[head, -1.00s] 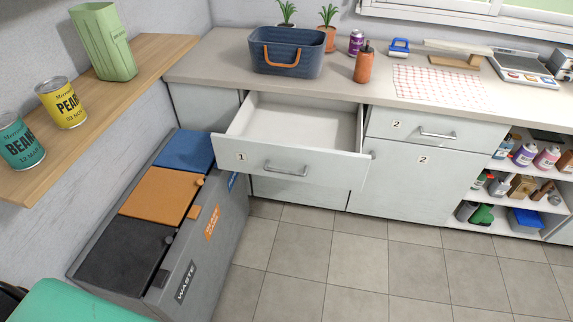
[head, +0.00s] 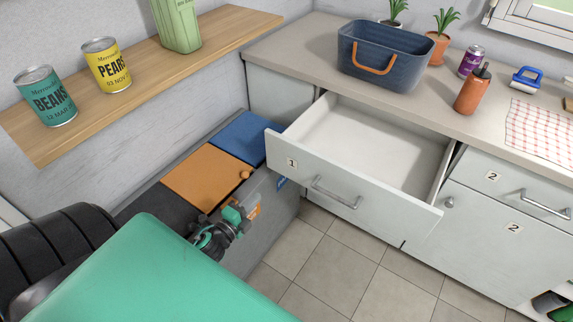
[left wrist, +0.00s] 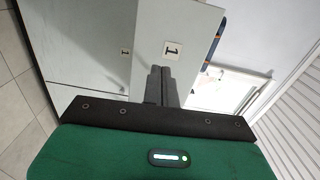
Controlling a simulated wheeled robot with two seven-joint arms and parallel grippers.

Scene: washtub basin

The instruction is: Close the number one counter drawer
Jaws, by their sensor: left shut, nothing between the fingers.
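The number one counter drawer (head: 375,212) is pulled well out and its inside looks empty. Its pale front carries a "1" label (head: 292,163) and a metal bar handle (head: 335,193). My left gripper (head: 240,212) is in front of the drawer's left part, lower in the picture than the label, with its fingers shut and empty. In the left wrist view the closed fingers (left wrist: 165,82) point at the drawer front (left wrist: 178,25), close to the "1" label (left wrist: 171,50). I cannot tell whether they touch it.
A grey waste bin with orange (head: 205,177) and blue (head: 243,138) lids stands left of the drawer, close to my left gripper. The number two drawer (head: 490,178) is shut on the right. A blue basket (head: 383,55) stands on the counter. The tiled floor (head: 345,255) is clear.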

